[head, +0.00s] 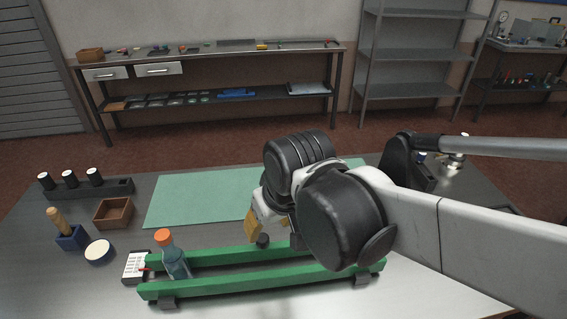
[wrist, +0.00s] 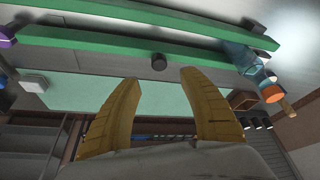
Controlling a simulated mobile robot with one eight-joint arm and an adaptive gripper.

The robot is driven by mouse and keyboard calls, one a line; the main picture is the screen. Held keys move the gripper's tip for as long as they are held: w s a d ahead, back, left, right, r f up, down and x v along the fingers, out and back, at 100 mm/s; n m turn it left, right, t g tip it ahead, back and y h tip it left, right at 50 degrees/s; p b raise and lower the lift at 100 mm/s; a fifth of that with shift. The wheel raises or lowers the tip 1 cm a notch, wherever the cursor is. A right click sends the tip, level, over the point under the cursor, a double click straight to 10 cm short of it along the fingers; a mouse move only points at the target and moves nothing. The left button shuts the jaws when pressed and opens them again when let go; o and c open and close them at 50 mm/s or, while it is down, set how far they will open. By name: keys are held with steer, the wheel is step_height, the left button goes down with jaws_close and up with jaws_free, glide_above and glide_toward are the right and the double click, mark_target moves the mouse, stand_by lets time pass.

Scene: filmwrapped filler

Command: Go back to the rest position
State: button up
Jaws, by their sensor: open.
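My gripper (wrist: 158,76) is open, with its two yellow fingers spread and nothing between them in the wrist view. In the head view the gripper (head: 252,222) is mostly hidden behind my arm's dark joints; one yellow finger shows above the green rails (head: 215,288). A clear blue bottle (head: 175,266) with an orange cap stands between the rails at their left end, apart from my gripper. It also shows at the right in the wrist view (wrist: 243,58).
A small dark knob (head: 262,241) stands by the far rail near my gripper. A green mat (head: 200,198) lies clear behind the rails. At left are a wooden box (head: 114,213), a blue holder (head: 71,238), a round white-topped pot (head: 98,252) and a rack (head: 88,187) with white-topped vials.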

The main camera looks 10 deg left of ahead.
steer(key=shift+s+d+r, duration=0.15)
steer(key=shift+s+r, duration=0.05)
steer(key=shift+r, duration=0.45)
steer(key=s+d+m+t+h, duration=0.1)
steer(key=s+d+m, duration=0.1)
steer(key=d, duration=1.1)
steer(key=s+d+m+t+h, duration=0.1)
steer(key=d+m, duration=0.4)
steer(key=d, duration=0.8)
steer(key=shift+s+f+t+h, duration=0.3)
steer(key=shift+s+t, duration=0.35)
steer(key=shift+t, duration=0.15)
